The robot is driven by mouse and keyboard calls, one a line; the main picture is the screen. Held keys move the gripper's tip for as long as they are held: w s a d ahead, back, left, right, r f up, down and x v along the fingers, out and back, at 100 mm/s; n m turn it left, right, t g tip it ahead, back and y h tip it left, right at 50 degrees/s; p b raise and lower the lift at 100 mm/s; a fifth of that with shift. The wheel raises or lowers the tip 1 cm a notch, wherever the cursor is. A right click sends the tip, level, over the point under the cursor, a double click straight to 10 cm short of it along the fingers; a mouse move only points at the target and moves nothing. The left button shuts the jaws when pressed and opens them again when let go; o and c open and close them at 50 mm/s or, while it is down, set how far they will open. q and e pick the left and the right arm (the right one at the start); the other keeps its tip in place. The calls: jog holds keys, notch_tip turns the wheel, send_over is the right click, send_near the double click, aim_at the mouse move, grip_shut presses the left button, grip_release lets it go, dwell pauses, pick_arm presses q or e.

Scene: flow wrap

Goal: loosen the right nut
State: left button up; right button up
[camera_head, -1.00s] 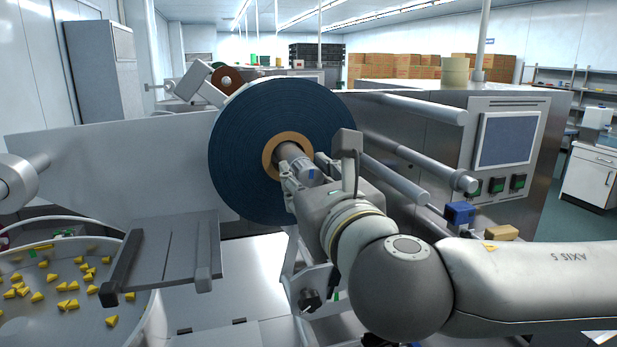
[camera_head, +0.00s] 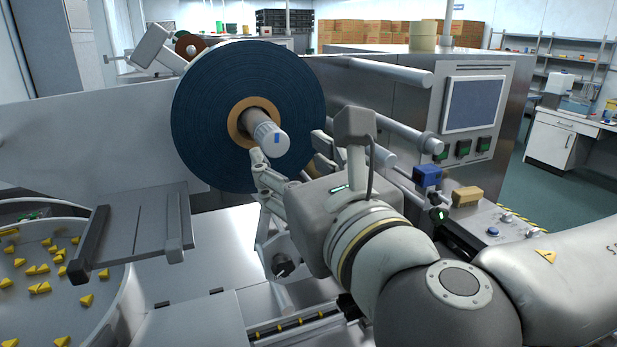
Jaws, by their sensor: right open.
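A ribbed silver nut (camera_head: 270,138) with a blue mark sits on the end of the shaft (camera_head: 254,119) through the big dark blue film roll (camera_head: 215,105). The shaft passes through the roll's tan core (camera_head: 233,128). My right gripper (camera_head: 290,160) is open and empty, just below and to the right of the nut. One finger is below the nut and the other is to its right. The nut's face is in plain view and appears clear of the fingers. My left gripper is not in view.
Metal rollers (camera_head: 385,75) stick out from the machine at right, near my right arm. A grey tray plate (camera_head: 140,230) and a round bowl (camera_head: 118,305) with yellow pieces lie at lower left. A control panel (camera_head: 474,104) is at right.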

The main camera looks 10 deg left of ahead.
jog(key=shift+v, duration=1.95)
